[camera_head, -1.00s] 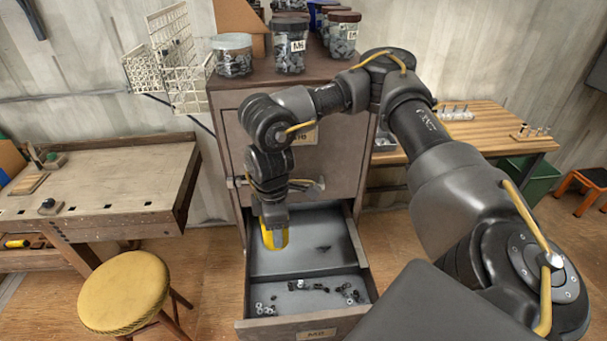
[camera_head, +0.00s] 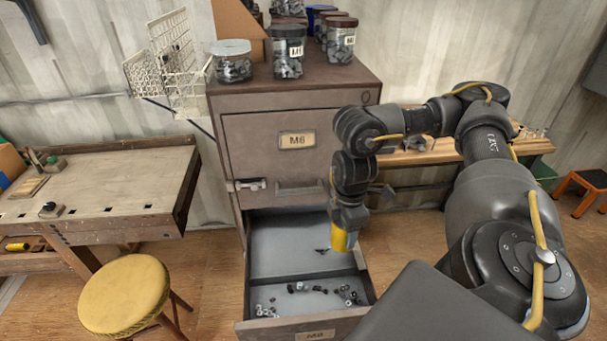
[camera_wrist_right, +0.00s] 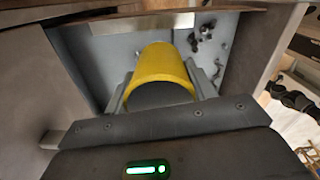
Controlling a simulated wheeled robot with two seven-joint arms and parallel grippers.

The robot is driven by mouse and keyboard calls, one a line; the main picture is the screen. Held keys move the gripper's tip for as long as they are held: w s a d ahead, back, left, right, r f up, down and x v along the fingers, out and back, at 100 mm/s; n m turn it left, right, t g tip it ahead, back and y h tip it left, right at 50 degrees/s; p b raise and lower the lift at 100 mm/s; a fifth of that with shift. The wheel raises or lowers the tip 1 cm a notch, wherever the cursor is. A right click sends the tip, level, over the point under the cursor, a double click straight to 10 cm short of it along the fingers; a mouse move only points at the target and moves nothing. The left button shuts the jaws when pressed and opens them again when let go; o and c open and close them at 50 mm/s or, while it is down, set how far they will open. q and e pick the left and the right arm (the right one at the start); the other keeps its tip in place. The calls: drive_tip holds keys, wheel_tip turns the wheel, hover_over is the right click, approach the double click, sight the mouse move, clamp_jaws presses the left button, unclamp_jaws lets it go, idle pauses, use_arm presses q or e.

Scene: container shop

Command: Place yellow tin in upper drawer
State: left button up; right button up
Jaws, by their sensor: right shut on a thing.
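The yellow tin (camera_head: 340,240) is in my right gripper (camera_head: 345,228), which is shut on it and points down. In the head view they hang over the right side of the open drawer (camera_head: 285,247) of the cabinet. The right wrist view shows the tin (camera_wrist_right: 162,66) between the two fingers, with the grey drawer floor (camera_wrist_right: 105,55) beyond it. I cannot tell how far the tin is above the floor. Above this drawer is a closed drawer front with an M6 label (camera_head: 297,141). My left gripper is not in view.
The open drawer has a divider, with several small nuts and bolts (camera_head: 345,294) in its front part. Jars (camera_head: 289,52) stand on the cabinet top. A workbench (camera_head: 100,180) and yellow stool (camera_head: 125,293) are at left. A wooden table (camera_head: 425,152) is behind my right arm.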

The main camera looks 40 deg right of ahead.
drive_tip(key=w+a+f, duration=0.2)
drive_tip(key=w+a+f+b, duration=0.1)
drive_tip(key=w+a+f, duration=0.1)
drive_tip(key=w+f, duration=0.1)
drive_tip(key=w+a+f, duration=0.1)
drive_tip(key=w+f, duration=0.2)
drive_tip(key=shift+a, duration=0.4)
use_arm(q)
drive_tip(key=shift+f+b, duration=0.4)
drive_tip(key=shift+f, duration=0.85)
use_arm(e)
drive_tip(key=shift+w+f, duration=0.15)
drive_tip(key=shift+f, duration=1.5)
drive_tip(key=shift+a, duration=0.1)
drive_tip(key=o, duration=1.2)
drive_tip(key=shift+f, duration=0.15)
use_arm(q)
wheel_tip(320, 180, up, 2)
drive_tip(key=shift+p, duration=1)
use_arm(e)
wheel_tip(320, 180, up, 12)
drive_tip(key=shift+r, duration=0.2)
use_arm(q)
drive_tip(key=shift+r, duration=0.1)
use_arm(e)
drive_tip(key=shift+r, duration=0.1)
